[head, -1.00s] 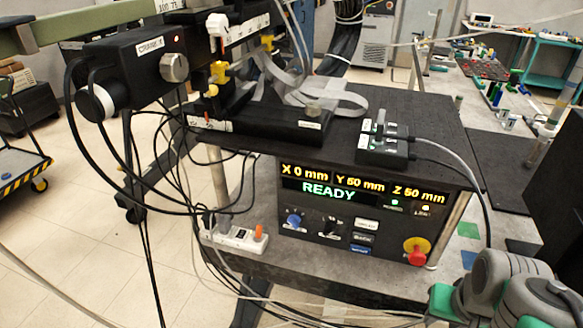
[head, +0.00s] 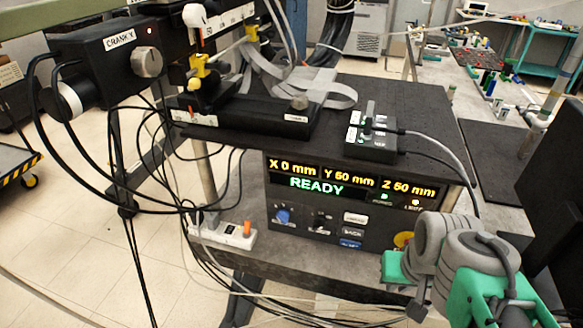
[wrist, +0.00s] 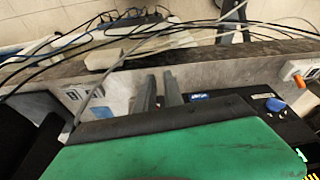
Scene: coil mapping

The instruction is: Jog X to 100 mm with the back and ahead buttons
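The black control panel (head: 300,222) stands on the lower shelf. Its display (head: 318,180) reads X 0 mm, Y 50 mm, Z 50 mm and READY. A white button (head: 355,218), a dark BACK button (head: 352,232) and a blue button (head: 350,244) are stacked right of the knobs; the white and blue labels are too small to read surely. My gripper (wrist: 158,85) shows two grey fingers with a narrow empty gap, left of the panel's blue button (wrist: 198,97) in the wrist view, touching no button visibly. In the head view the fingertips are unclear.
A blue knob (head: 283,215) and a black knob (head: 319,221) sit on the panel's left. A power strip (head: 225,235) with an orange switch and loose cables lie left of it. A connector box (head: 370,143) is on the upper top. My arm partly covers the panel's yellow-ringed stop button.

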